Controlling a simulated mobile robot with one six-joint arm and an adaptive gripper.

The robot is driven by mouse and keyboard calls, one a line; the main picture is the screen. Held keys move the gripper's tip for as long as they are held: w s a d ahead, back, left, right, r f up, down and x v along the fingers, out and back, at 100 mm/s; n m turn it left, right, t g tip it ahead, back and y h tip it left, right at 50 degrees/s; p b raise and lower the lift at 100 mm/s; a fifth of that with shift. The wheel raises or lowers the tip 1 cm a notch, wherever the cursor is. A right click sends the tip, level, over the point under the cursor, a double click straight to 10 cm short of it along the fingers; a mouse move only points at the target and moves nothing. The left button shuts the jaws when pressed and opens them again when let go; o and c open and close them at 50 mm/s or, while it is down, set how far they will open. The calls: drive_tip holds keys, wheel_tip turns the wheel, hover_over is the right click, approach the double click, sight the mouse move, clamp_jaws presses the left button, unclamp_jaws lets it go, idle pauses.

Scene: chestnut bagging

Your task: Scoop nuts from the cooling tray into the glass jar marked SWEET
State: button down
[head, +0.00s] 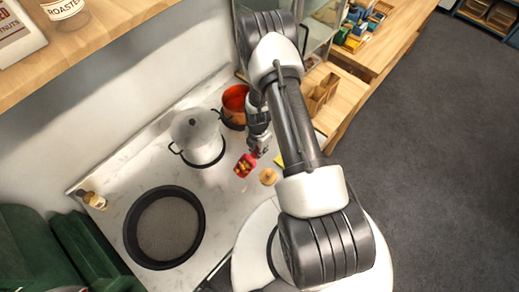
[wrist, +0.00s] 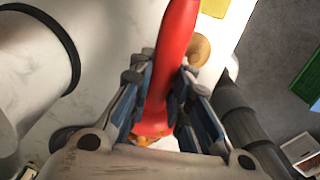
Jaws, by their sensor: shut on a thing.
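My gripper (head: 258,150) is shut on a red scoop (head: 243,168), held over the pale counter. In the wrist view the scoop's red handle (wrist: 172,70) runs between my gripper's fingers (wrist: 168,95). Brown-orange pieces that look like nuts (head: 246,163) lie in the scoop; a few also show in the wrist view (wrist: 150,139), mostly hidden by my gripper. A wide round black-rimmed tray (head: 130,232) with a grey-brown inside, possibly the cooling tray, sits at the lower left. I cannot make out a jar marked SWEET.
A lidded pale pot (head: 197,132) and an orange pot (head: 234,108) stand behind the scoop. A round wooden piece (head: 268,177) and a yellow item (head: 280,160) are close to it. A small bottle (head: 95,201) stands at left. A labelled jar (head: 63,9) is on the shelf.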

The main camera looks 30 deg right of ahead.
drive_tip(key=b, duration=0.3)
drive_tip(key=shift+w+f, duration=0.3)
drive_tip(key=shift+w, duration=0.1)
drive_tip(key=b, duration=0.3)
drive_tip(key=h+b, duration=0.1)
drive_tip(key=b, duration=0.8)
drive_tip(key=shift+s+a, duration=0.1)
drive_tip(key=shift+s, duration=0.25)
drive_tip(key=b, duration=0.3)
drive_tip(key=r+h+b, duration=0.1)
drive_tip(key=b, duration=0.3)
drive_tip(key=shift+s+a+t, duration=0.15)
drive_tip(key=shift+a+t, duration=0.15)
